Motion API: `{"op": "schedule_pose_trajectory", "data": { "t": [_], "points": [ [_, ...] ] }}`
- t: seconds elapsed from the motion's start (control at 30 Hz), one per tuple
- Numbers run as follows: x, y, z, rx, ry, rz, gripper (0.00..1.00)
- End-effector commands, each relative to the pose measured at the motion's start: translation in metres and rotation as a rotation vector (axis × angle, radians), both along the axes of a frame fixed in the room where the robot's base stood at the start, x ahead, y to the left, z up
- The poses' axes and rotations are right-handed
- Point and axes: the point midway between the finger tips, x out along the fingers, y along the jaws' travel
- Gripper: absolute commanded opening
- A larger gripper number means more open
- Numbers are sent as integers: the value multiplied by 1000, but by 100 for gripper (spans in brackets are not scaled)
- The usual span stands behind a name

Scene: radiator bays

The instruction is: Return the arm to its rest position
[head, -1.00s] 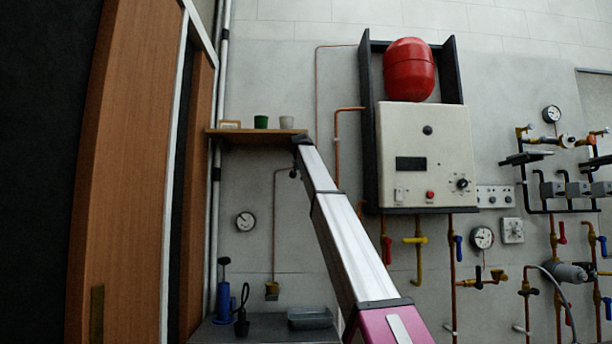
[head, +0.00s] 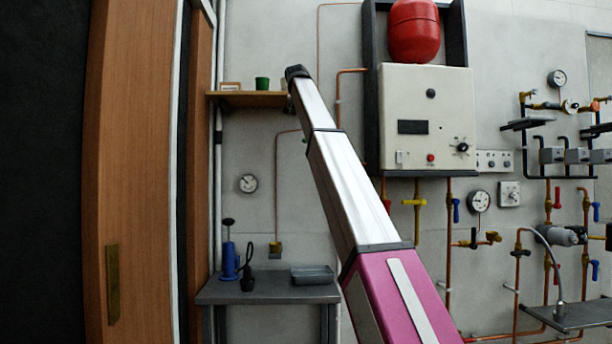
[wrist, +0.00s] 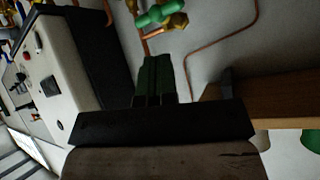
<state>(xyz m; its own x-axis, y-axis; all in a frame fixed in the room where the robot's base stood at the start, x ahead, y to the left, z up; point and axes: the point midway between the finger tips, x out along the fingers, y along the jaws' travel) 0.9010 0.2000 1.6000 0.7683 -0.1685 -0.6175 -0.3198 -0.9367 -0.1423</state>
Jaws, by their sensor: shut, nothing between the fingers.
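My arm reaches up and away from the lower middle of the head view, with a magenta lower section and silver upper sections. Its dark far end stands in front of the right end of the wooden shelf (head: 245,99). My gripper's fingers are hidden in the head view. In the wrist view my gripper (wrist: 154,75) shows as two dark green fingers side by side, shut with nothing between them. The shelf (wrist: 290,98) shows at the right of the wrist view, close beside the gripper; I cannot tell the exact gap.
A green cup (head: 262,84) stands on the shelf. A white boiler panel (head: 426,120) with a red tank (head: 413,32) hangs right of my arm. A grey bench (head: 267,292) stands below. A green valve (wrist: 158,13) and copper pipes lie beyond the fingers.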

Motion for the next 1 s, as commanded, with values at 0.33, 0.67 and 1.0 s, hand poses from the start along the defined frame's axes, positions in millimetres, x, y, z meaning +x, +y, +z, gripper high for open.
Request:
{"op": "schedule_pose_trajectory", "data": {
  "t": [0.33, 0.67, 1.0],
  "points": [
    [12, -8, -79, -20, 51, 18, 0],
    [26, -37, -289, -67, 197, 75, 0],
    [0, -74, -490, -93, 347, 134, 0]
  ]
}}
